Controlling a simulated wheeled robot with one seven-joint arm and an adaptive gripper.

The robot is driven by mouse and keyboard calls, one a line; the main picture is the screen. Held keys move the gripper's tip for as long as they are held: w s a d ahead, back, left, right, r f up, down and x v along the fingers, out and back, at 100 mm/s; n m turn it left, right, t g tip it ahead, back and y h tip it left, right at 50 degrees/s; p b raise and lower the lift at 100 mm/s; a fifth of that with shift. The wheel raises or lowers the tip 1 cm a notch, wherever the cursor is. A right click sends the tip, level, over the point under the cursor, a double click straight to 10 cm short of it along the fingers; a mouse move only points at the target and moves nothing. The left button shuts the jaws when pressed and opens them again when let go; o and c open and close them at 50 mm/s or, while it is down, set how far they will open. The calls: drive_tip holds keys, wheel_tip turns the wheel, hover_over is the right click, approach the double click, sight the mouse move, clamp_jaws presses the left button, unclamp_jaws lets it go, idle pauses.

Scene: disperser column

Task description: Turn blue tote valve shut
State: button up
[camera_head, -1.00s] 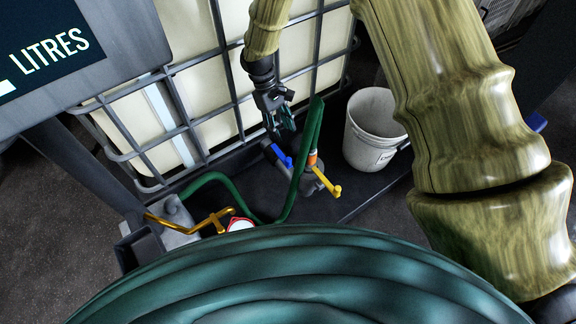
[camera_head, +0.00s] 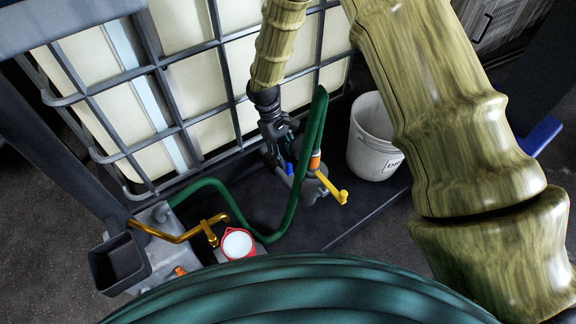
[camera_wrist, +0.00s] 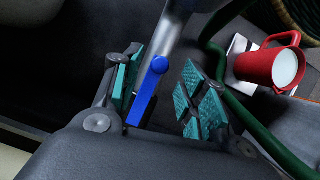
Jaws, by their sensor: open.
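The blue valve handle (camera_wrist: 148,92) sits on a grey pipe (camera_wrist: 178,38) of the tote. In the wrist view it lies between the two teal-padded fingers of my gripper (camera_wrist: 160,92), nearer the left finger. I cannot tell whether it touches that finger. The fingers are apart. In the head view my gripper (camera_head: 282,150) is at the front of the caged tote (camera_head: 205,85), and only a little of the blue handle (camera_head: 289,168) shows beside it.
A yellow-handled valve (camera_head: 330,187) with an orange collar stands just right of my gripper. A green hose (camera_head: 315,120) rises close by. A white bucket (camera_head: 372,145) stands to the right. A red jug (camera_head: 237,243) and a brass tap (camera_head: 180,232) are at lower left.

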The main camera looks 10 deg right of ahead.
sight(288, 164)
drive_tip(key=shift+b+x, duration=0.55)
drive_tip(key=shift+x, duration=1.35)
clamp_jaws()
